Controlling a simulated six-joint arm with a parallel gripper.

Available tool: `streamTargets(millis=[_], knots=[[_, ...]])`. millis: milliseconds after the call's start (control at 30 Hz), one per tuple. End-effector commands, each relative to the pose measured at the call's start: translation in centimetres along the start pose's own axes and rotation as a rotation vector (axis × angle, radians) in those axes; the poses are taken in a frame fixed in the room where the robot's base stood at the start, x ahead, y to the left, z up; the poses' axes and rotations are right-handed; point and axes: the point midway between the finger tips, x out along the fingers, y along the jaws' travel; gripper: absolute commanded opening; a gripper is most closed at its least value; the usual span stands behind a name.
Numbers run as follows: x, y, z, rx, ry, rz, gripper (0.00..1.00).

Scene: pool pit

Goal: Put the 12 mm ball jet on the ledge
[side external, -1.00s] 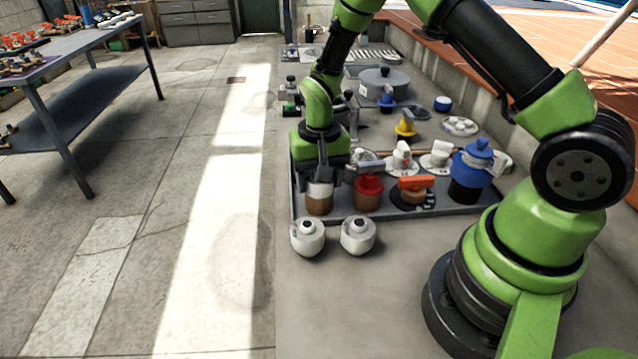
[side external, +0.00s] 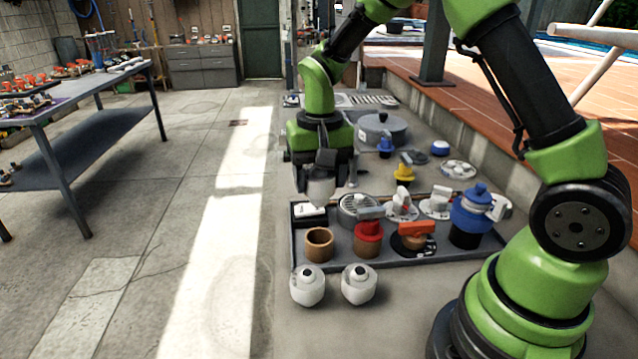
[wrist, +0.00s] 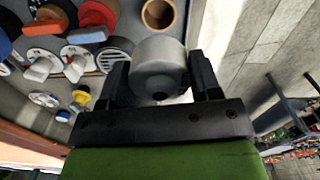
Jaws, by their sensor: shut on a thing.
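My gripper (side external: 322,178) is shut on a white, rounded ball jet (side external: 320,194) and holds it above the left end of the grey tray (side external: 440,254). In the wrist view the jet (wrist: 158,62) sits between the two dark fingers of my gripper (wrist: 160,75), its small dark hole facing the camera. Its bore size cannot be read. Below it stands an open, empty brown cup (side external: 319,243). Two similar white jets (side external: 308,287) (side external: 358,285) stand in front of the tray on the pale concrete surface (side external: 330,335), which may be the ledge.
The tray also holds a red-topped fitting (side external: 368,238), an orange-handled valve (side external: 414,238), a blue-and-black fitting (side external: 470,218) and a round grate (side external: 357,207). Behind it are a yellow piece (side external: 404,172) and a grey lidded pot (side external: 382,130).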

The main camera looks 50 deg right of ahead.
Motion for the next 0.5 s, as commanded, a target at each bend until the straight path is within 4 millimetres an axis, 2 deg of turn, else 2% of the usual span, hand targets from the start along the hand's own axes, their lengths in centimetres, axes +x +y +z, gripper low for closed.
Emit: streamTargets(millis=[333,433,500], knots=[[0.1,-0.2,0.2,-0.011,0.0,0.0,0.35],[0.3,-1.4,1.7,-0.076,-0.003,0.001,0.35],[0.6,-2.7,3.6,-0.16,-0.005,0.002,0.35]])
